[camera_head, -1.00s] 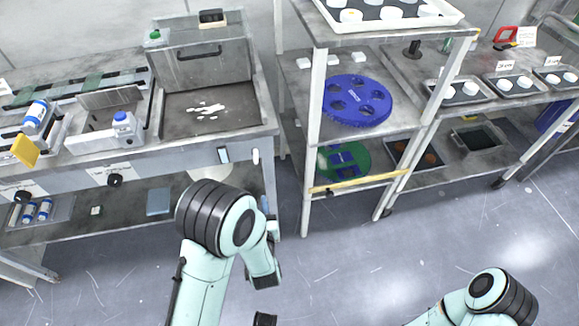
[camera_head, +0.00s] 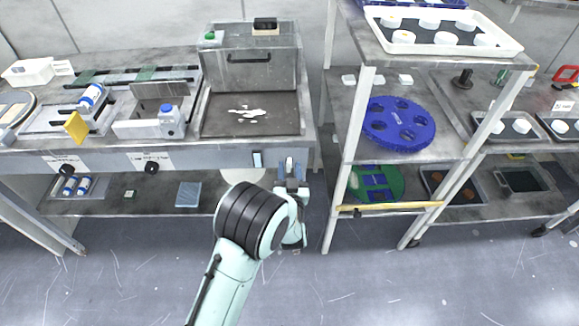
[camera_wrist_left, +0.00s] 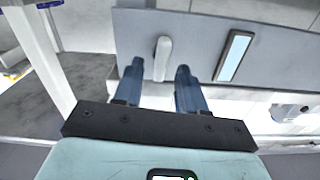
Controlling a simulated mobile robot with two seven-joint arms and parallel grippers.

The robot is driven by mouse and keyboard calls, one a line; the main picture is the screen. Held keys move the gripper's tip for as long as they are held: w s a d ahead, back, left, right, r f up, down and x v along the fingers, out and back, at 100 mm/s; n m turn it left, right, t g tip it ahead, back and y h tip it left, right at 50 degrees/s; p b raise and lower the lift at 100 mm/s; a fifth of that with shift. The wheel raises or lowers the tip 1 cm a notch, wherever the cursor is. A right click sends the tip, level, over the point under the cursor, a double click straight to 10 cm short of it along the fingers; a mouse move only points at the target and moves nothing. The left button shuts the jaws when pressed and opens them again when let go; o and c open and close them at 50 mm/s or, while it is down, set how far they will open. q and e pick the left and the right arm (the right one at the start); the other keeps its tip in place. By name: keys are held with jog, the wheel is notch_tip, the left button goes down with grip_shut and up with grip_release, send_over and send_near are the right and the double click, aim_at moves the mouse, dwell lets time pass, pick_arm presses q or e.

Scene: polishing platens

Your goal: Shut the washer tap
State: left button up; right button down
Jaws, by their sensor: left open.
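The washer tap shows in the left wrist view as a small white upright lever (camera_wrist_left: 162,52) on the grey front panel of the washer (camera_wrist_left: 205,32). In the head view it sits on the panel below the basin, where my gripper partly covers it. My left gripper (camera_head: 291,172) is open in front of the panel. In the left wrist view, the two blue fingers of my left gripper (camera_wrist_left: 160,78) point at the panel with the lever between their tips; contact cannot be told. My right gripper is out of view.
A framed window (camera_wrist_left: 234,56) is set in the panel beside the lever. The steel basin (camera_head: 251,130) is above. A rack shelf post (camera_head: 337,205) stands close to the right of my gripper. A blue perforated disc (camera_head: 398,122) lies on that rack. The floor in front is clear.

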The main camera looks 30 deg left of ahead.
pick_arm(q)
jog(key=shift+w+a, duration=0.35)
jog(key=shift+w, duration=0.25)
grip_shut()
jog(key=shift+s, duration=0.1)
